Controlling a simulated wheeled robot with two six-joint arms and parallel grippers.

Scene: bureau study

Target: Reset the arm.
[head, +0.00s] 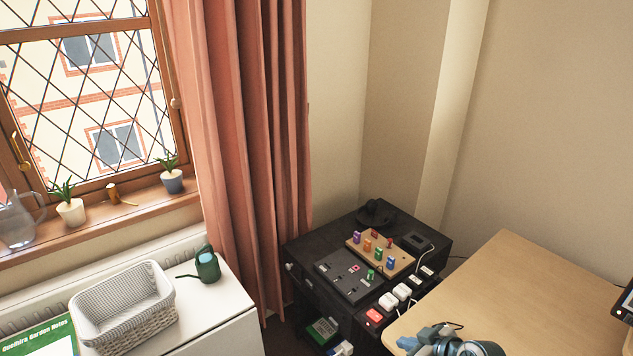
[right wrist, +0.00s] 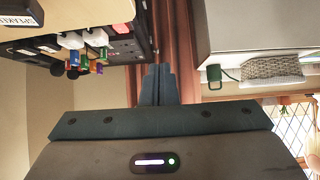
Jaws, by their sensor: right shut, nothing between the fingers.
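My right gripper (head: 408,343) shows at the bottom edge of the head view, in front of the light wooden desk (head: 520,285). Part of my right arm is cut off by the frame there. In the right wrist view, which looks upside down, the two dark fingers of my right gripper (right wrist: 156,84) are together with nothing between them. They point toward the curtain and touch nothing that I can see. My left gripper is in neither view.
A black cabinet (head: 297,260) holds a wooden board with coloured pegs (head: 380,255), a dark panel (head: 340,275) and white plugs (head: 395,297). A white table (head: 225,312) bears a basket (head: 125,305) and a green watering can (head: 207,266). The desk's visible middle is clear.

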